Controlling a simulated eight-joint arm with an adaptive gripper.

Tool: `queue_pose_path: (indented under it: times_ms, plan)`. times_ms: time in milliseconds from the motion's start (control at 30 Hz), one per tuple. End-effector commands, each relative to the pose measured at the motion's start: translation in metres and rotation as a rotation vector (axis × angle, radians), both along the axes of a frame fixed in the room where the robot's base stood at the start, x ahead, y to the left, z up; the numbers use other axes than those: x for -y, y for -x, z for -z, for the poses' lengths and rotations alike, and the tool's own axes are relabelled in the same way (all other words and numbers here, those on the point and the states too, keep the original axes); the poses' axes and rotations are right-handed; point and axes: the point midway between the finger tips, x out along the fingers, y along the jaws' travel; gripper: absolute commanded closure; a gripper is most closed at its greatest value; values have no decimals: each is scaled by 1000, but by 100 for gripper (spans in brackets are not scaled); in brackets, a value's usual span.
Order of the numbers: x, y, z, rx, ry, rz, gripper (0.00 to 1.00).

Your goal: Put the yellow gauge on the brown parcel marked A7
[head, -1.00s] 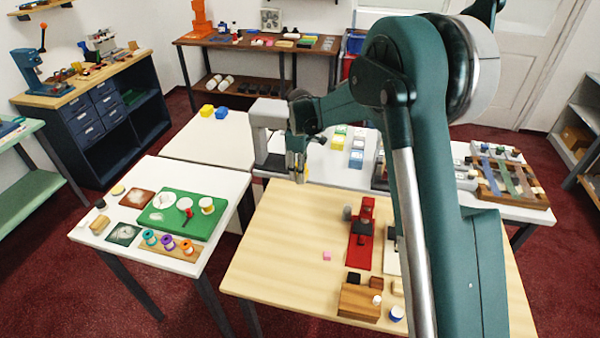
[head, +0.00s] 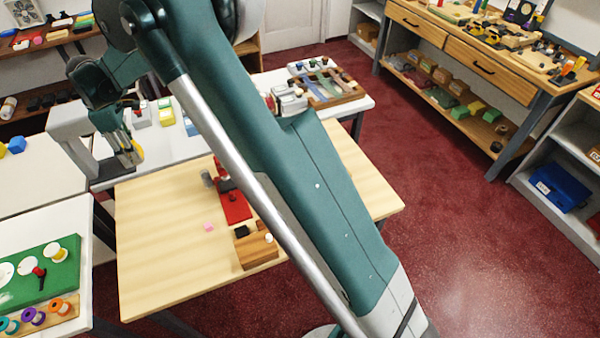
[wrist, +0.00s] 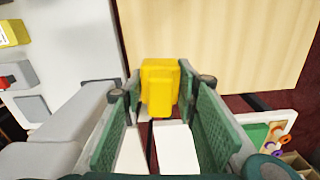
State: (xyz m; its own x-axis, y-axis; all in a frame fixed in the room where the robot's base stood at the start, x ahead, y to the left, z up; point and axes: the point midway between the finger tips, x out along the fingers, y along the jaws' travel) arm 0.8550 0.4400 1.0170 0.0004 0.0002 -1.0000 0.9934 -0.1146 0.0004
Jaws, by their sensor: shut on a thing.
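My gripper (wrist: 160,92) is shut on the yellow gauge (wrist: 160,82), a small yellow block between its green finger pads in the wrist view. In the head view my gripper (head: 128,155) hangs at the back left of the light wooden table, and a sliver of yellow shows at its fingers.
The wooden table (head: 165,250) holds a red stand (head: 235,207) and a wooden block (head: 256,252); its left part is bare. My arm crosses the head view. Open red floor (head: 440,200) lies between the table and the right bench (head: 470,60). A blue case (head: 560,187) is on a right shelf.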

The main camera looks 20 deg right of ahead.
Motion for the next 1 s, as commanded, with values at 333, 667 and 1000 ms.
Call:
queue_pose_path:
  times_ms: [333,667,1000]
  plan:
    - [0,0,-60,0,0,0,84]
    - [37,-3,-75,0,0,68,84]
    - [116,-3,-78,0,0,218,84]
